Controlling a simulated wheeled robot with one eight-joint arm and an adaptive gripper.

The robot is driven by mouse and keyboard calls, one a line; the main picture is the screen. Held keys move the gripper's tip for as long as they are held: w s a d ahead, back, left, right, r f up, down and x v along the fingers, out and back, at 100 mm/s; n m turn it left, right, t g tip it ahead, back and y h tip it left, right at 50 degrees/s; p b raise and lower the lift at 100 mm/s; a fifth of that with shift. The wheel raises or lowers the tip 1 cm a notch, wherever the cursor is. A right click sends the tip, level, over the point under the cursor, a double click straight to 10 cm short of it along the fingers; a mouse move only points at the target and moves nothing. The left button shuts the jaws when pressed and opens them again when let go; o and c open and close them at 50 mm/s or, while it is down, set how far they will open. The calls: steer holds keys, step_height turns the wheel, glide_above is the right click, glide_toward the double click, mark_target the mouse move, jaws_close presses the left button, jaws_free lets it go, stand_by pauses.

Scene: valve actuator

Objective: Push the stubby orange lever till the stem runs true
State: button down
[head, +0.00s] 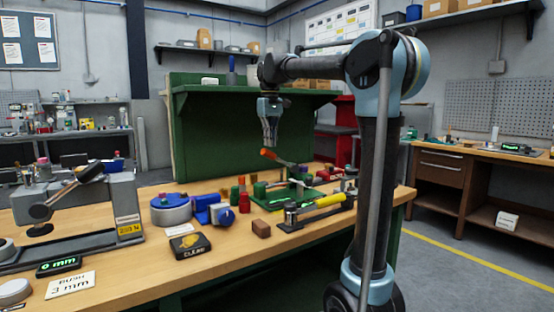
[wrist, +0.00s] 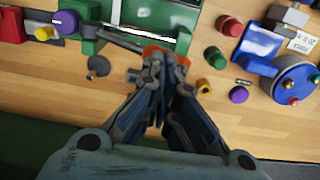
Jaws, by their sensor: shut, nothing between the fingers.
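The orange lever tip (head: 268,154) stands at the upper end of a slanted grey arm, which runs down to a green fixture (head: 272,203) on the bench. In the wrist view the orange tip (wrist: 166,52) lies just beyond my fingers, and the grey arm runs left to the green fixture (wrist: 93,40). My gripper (head: 270,143) points down with its fingers together, directly above the orange tip. It also shows in the wrist view (wrist: 167,66), empty. I cannot tell whether the fingers touch the lever. I cannot make out the stem clearly.
A black holder with a yellow cylinder (head: 321,206) lies in front of the fixture. A grey press (head: 110,205) stands left, beside a 0 mm display (head: 59,266).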

mark_target(268, 156)
steer(key=shift+f, duration=1.75)
steer(key=shift+s+a+f, duration=0.2)
steer(key=shift+a+f, duration=0.05)
steer(key=shift+f, duration=0.55)
steer(key=shift+s+a+f, duration=0.15)
steer(key=shift+a+f, duration=0.05)
steer(key=shift+f, duration=0.55)
stand_by(1.1)
